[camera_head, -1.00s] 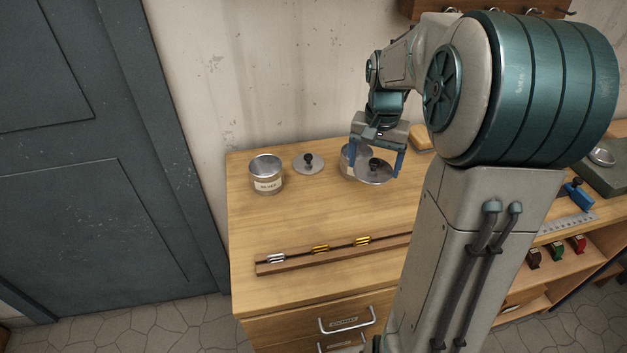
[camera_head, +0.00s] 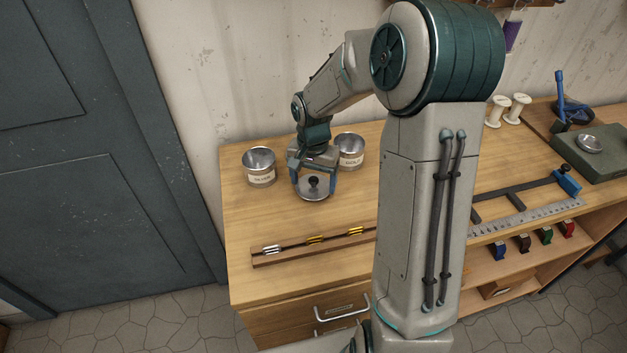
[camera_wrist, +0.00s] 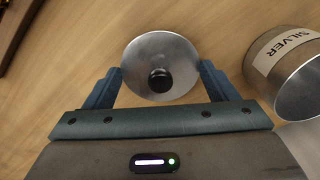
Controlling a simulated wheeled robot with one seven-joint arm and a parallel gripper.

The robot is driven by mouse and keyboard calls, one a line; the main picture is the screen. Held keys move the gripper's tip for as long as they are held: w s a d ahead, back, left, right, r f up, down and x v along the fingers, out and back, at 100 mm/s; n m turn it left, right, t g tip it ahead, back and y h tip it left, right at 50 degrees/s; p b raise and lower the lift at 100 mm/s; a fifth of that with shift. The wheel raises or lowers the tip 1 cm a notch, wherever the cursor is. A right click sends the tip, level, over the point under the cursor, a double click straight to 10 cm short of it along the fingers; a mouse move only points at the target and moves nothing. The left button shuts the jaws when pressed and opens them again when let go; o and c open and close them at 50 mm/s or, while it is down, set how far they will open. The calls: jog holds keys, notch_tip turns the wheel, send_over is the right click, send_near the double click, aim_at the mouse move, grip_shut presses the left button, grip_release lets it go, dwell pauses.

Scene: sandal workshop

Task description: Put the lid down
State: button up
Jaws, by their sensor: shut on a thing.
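My gripper (camera_head: 314,185) is shut on a round grey metal lid (camera_head: 313,194) with a black knob, its fingers at opposite sides of the rim. In the wrist view the lid (camera_wrist: 145,52) shows between the two blue fingers (camera_wrist: 160,82), lying flat. I cannot tell whether it touches the wooden top or hovers just above it. An open metal can (camera_head: 260,168) stands upright to the left; its label reads SILVER in the wrist view (camera_wrist: 292,75). A second open labelled can (camera_head: 350,152) stands behind to the right. The other lid is not visible now.
A wooden strip (camera_head: 290,250) with silver and gold pieces on a dark rod lies in front of the lid. The cabinet top (camera_head: 240,215) is clear at the front left. My arm covers part of the top at right.

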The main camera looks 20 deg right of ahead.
aim_at(313, 179)
jog(key=shift+f, duration=0.65)
jog(key=shift+f, duration=0.1)
jog(key=o, duration=0.9)
notch_tip(313, 179, up, 11)
jog(key=shift+r, duration=0.15)
jog(key=s+r+n+t, duration=0.1)
jog(key=s+n, duration=0.1)
jog(key=s, duration=0.5)
jog(key=s+r+n+t, duration=0.1)
jog(key=s+n, duration=0.1)
jog(key=s, duration=0.5)
jog(key=s+r+n+t, duration=0.1)
jog(key=s+n, duration=0.1)
jog(key=s, duration=0.5)
jog(key=shift+n, duration=0.4)
